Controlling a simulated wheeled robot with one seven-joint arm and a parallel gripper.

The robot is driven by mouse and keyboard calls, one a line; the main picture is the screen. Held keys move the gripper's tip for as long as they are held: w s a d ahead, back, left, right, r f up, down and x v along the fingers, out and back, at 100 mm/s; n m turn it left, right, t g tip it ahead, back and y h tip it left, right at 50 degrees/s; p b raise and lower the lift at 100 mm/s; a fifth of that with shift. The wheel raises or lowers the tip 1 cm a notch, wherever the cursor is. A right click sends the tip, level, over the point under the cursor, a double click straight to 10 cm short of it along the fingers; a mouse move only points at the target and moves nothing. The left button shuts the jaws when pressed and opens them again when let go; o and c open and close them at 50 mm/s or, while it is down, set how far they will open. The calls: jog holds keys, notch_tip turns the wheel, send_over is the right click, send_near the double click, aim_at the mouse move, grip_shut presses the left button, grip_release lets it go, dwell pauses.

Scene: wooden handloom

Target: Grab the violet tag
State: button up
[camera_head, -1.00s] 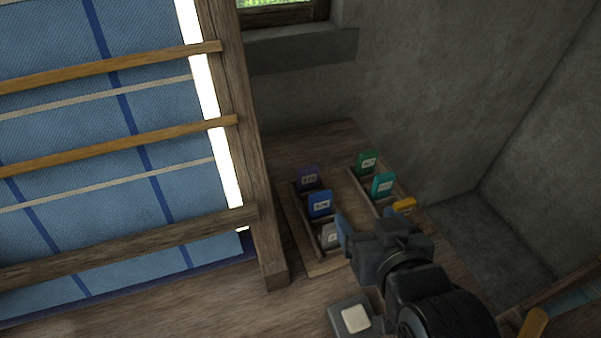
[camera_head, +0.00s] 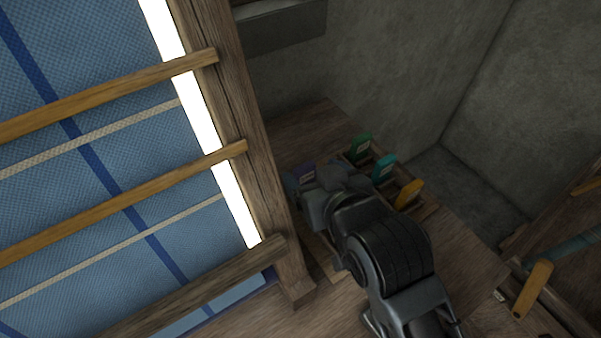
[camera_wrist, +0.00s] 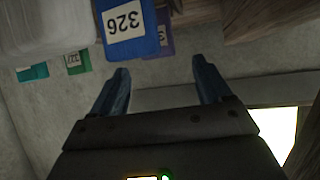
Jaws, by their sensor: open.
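The violet tag (camera_wrist: 166,34) hangs upside down in the wrist view, partly hidden behind the blue tag (camera_wrist: 150,12) marked 326. In the head view only a bit of the violet tag (camera_head: 304,171) shows, just left of my arm. My gripper (camera_wrist: 161,66) is open and empty. Its two fingers point toward the tags, with the violet tag beyond the gap between the fingertips and apart from them.
Green (camera_head: 361,146), teal (camera_head: 383,167) and yellow (camera_head: 409,193) tags stand in a row right of my arm. A blurred pale tag (camera_wrist: 45,28) is close at the wrist view's upper left. The wooden loom post (camera_head: 240,120) rises at left.

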aim_at(305, 167)
jog(key=shift+f+x, duration=0.2)
jog(key=shift+x, duration=2.55)
jog(key=shift+d, duration=0.1)
jog(key=shift+c, duration=0.4)
jog(key=shift+s, duration=0.1)
jog(key=c, duration=1)
jog(key=shift+o, duration=0.2)
jog(key=shift+r, duration=0.15)
